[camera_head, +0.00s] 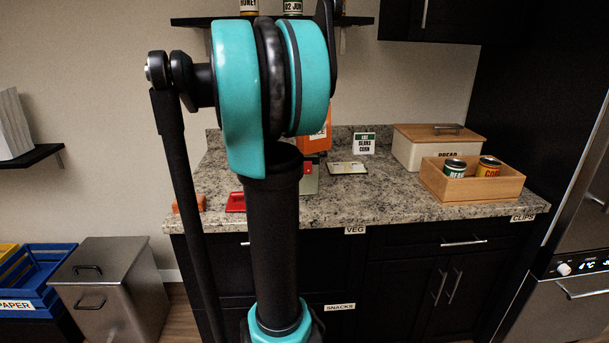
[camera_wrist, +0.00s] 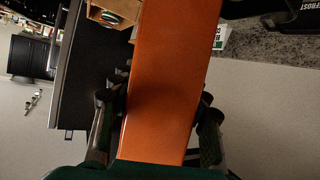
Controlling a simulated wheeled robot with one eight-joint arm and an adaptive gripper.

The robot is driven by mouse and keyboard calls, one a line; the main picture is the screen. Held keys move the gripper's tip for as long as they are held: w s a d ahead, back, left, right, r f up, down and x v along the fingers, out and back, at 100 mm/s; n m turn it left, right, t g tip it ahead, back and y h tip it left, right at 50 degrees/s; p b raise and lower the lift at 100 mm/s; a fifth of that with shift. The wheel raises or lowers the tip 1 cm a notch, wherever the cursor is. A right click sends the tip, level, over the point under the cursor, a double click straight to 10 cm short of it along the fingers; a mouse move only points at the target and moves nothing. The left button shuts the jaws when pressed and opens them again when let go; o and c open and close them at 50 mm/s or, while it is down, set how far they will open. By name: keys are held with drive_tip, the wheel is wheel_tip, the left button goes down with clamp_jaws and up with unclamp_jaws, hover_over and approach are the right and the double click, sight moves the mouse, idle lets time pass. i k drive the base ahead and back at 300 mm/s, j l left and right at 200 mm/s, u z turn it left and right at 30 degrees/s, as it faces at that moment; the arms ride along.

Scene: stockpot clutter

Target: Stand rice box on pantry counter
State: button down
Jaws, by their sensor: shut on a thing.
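The tall orange box, which I take to be the rice box (camera_wrist: 165,85), fills the middle of the wrist view. My gripper (camera_wrist: 158,107) is shut on it, with one dark finger along each side. In the head view, part of an orange box (camera_head: 318,141) shows just right of my arm, over the back of the counter; its label is mostly hidden. My gripper is hidden behind my arm there. The pantry counter (camera_head: 400,203) is speckled granite. I cannot tell whether the box touches it.
A wooden crate (camera_head: 450,193) with two cans and a bread box (camera_head: 405,155) stand on the counter's right. A red item (camera_head: 236,202) lies left. The front middle is clear.

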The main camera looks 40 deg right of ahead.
sight(384, 199)
drive_tip(key=k+l, duration=0.35)
drive_tip(key=l, duration=0.15)
drive_tip(key=k+l, duration=0.4)
drive_tip(key=l, duration=0.1)
